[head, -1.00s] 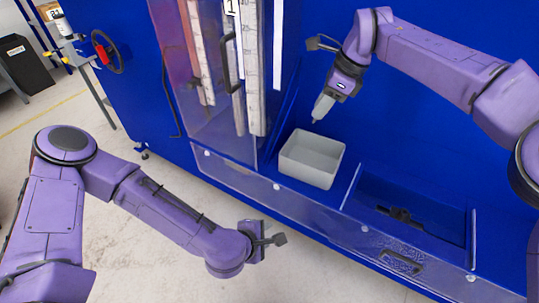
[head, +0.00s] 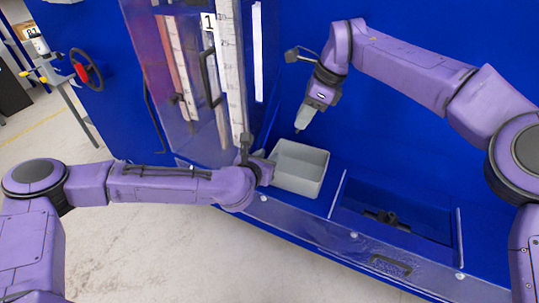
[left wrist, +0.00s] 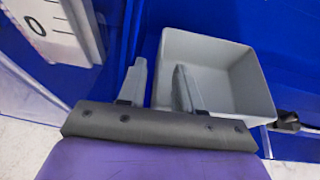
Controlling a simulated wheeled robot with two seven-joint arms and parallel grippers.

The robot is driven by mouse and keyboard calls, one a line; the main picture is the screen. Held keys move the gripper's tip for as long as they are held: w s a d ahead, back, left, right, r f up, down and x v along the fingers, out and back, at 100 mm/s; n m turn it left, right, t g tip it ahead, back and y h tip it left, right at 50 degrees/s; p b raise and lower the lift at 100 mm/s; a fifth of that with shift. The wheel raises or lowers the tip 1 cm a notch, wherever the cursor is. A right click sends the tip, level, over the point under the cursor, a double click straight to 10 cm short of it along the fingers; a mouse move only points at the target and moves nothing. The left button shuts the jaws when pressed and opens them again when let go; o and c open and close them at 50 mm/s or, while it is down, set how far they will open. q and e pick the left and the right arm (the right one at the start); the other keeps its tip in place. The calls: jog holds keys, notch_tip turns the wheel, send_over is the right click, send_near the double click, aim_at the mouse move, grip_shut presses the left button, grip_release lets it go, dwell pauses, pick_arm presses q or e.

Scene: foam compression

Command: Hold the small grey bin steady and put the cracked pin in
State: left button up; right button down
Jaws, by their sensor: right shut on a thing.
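The small grey bin (head: 301,171) stands upright and open-topped on the blue ledge. It also shows in the left wrist view (left wrist: 232,75), and the inside that I can see looks empty. My left gripper (head: 268,160) is at the bin's left side. In the left wrist view its fingers (left wrist: 160,84) are apart, with the bin's left wall between them; contact cannot be told. My right gripper (head: 301,126) is above and behind the bin, pointing down. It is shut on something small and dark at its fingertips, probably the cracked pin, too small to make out.
A clear panel with a handle (head: 209,78) and scale strips stands left of the bin. A recessed blue compartment (head: 350,205) with a dark fitting (head: 386,217) lies to the right. A low clear barrier runs along the ledge's front.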

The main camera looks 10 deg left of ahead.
pick_arm(q)
jog(key=shift+x, duration=1.7)
grip_shut()
pick_arm(e)
notch_tip(320, 180, down, 6)
jog(key=d+h, duration=0.2)
jog(key=h, duration=0.2)
send_over(300, 169)
jog(key=s+d, duration=0.2)
jog(key=s, duration=0.1)
jog(key=shift+m, duration=0.4)
jog(key=f, duration=0.9)
jog(key=shift+s+a+f, duration=0.15)
jog(key=shift+a+f, duration=0.1)
